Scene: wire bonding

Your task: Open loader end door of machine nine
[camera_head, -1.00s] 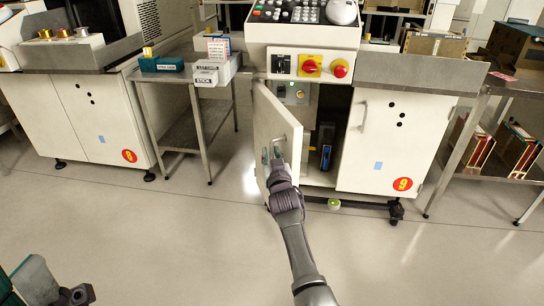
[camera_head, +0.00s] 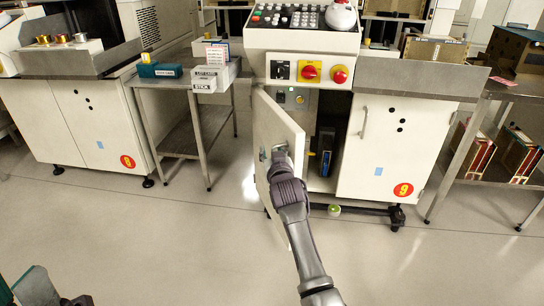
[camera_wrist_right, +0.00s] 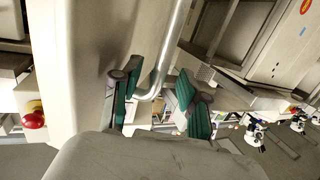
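Machine nine, marked by a red "9" disc (camera_head: 403,190), stands in the middle of the head view. Its left cabinet door (camera_head: 267,126) is swung outward, and the dark inside shows. Its right door (camera_head: 378,150) is closed. My right gripper (camera_head: 280,153) is at the open door's handle, on the door's face. In the right wrist view, the metal handle bar (camera_wrist_right: 168,50) bends down between the green-padded fingers of my right gripper (camera_wrist_right: 158,100). The fingers stand apart, with gaps beside the bar. Part of my left gripper (camera_head: 45,295) shows at the bottom left, mostly cut off.
A metal side table (camera_head: 200,130) with boxes stands left of the open door. A cart (camera_head: 490,95) with folders below stands at the right. A blue item (camera_head: 326,160) is inside the cabinet. The floor in front is clear.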

